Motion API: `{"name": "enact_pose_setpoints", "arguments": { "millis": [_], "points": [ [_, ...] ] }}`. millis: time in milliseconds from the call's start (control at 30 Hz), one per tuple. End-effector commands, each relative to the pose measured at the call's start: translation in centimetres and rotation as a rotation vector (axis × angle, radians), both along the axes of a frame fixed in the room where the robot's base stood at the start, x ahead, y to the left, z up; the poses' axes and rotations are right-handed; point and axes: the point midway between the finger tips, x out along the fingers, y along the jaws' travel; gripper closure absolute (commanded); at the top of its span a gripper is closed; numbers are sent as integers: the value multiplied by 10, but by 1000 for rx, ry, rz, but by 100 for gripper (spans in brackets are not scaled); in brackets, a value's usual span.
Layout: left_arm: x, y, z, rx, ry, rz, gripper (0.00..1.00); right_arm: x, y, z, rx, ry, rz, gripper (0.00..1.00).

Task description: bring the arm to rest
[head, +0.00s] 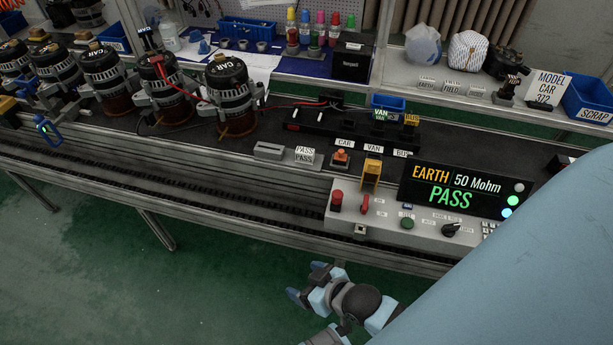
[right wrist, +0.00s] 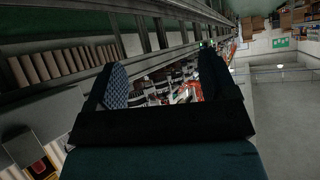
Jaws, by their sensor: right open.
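My right gripper (head: 307,285) hangs over the green floor in front of the bench, below the control box, in the head view. In the right wrist view its two fingers (right wrist: 160,85) stand apart with nothing between them. It touches nothing that I can see. My own light-blue arm fills the lower right of the head view. My left gripper is not in view.
The bench's front rail (head: 220,210) runs just beyond my right gripper. The control box (head: 400,225) bears a display reading EARTH 50 Mohm PASS (head: 455,187). Several alternators (head: 231,95) stand at the left. A blue scrap bin (head: 588,100) is at right. Floor (head: 150,290) is clear.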

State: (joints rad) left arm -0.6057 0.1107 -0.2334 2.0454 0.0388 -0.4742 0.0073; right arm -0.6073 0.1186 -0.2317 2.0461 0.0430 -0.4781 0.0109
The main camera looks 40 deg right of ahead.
Motion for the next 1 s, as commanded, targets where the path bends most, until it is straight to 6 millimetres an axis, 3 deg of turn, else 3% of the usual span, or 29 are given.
{"name": "enact_pose_setpoints", "arguments": {
  "millis": [167,267,500,600,800,1000],
  "points": [
    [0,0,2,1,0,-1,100,1,0,2,-3,-4,3,22],
    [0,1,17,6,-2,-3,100,1,-1,17,-8,-9,4,22],
    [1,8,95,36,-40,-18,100,-2,-5,89,-33,-31,14,22],
    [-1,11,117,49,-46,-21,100,-4,-7,113,-44,-38,18,22],
    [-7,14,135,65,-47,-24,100,-4,-9,141,-55,-59,21,22],
    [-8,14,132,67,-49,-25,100,-5,-10,135,-62,-58,24,22]
  ]
}}
